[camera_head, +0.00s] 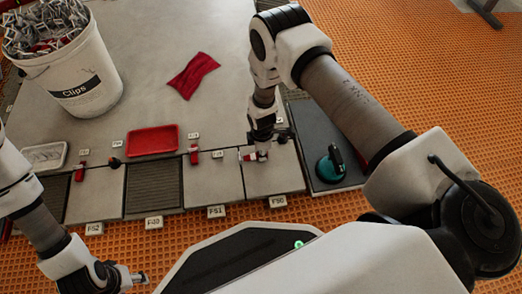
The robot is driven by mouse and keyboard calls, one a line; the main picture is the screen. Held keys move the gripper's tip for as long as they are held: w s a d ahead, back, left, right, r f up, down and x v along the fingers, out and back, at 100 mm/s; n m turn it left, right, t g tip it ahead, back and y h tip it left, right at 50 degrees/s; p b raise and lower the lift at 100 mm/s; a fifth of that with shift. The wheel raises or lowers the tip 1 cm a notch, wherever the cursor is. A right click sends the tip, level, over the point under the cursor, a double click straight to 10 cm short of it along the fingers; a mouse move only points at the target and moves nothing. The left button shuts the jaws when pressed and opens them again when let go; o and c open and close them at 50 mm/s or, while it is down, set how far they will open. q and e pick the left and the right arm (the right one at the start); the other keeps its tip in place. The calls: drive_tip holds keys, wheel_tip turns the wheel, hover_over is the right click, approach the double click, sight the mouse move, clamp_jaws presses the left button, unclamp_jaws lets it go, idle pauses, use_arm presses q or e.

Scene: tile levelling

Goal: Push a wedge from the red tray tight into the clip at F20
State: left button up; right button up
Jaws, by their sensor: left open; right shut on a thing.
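The red tray (152,140) lies on the grey tiled floor left of centre; I cannot make out single wedges in it. My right gripper (262,153) points down at the pale tile right of centre. It is shut on a small red thing (247,157), which looks like a wedge and is partly hidden. Whether it touches a clip there cannot be told. Other red pieces stand at tile joints, one at centre (194,155) and one at left (80,172). The small joint tags are too small to read, so I cannot identify F20. My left gripper (138,278) is open and empty at lower left.
A white bucket of clips (82,88) stands at upper left. A pale tray (44,156) lies at the left. A red cloth (192,74) lies behind. A teal suction cup (330,166) sits on a dark tile at right. Orange matting (440,70) surrounds the tiles.

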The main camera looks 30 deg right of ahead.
sight(248, 157)
drive_tip(key=shift+f, duration=0.15)
idle(0.3)
drive_tip(key=shift+a, duration=0.1)
drive_tip(key=shift+w+a, duration=0.15)
drive_tip(key=shift+a, duration=0.4)
drive_tip(key=shift+w+a, duration=0.15)
drive_tip(key=shift+a, duration=0.35)
drive_tip(key=shift+w+a, duration=0.2)
drive_tip(key=shift+a, duration=0.4)
drive_tip(key=shift+w+a, duration=0.15)
drive_tip(key=shift+a, duration=0.4)
idle(0.9)
drive_tip(key=o, duration=0.9)
drive_tip(key=shift+c, duration=0.2)
wheel_tip(248, 157, up, 12)
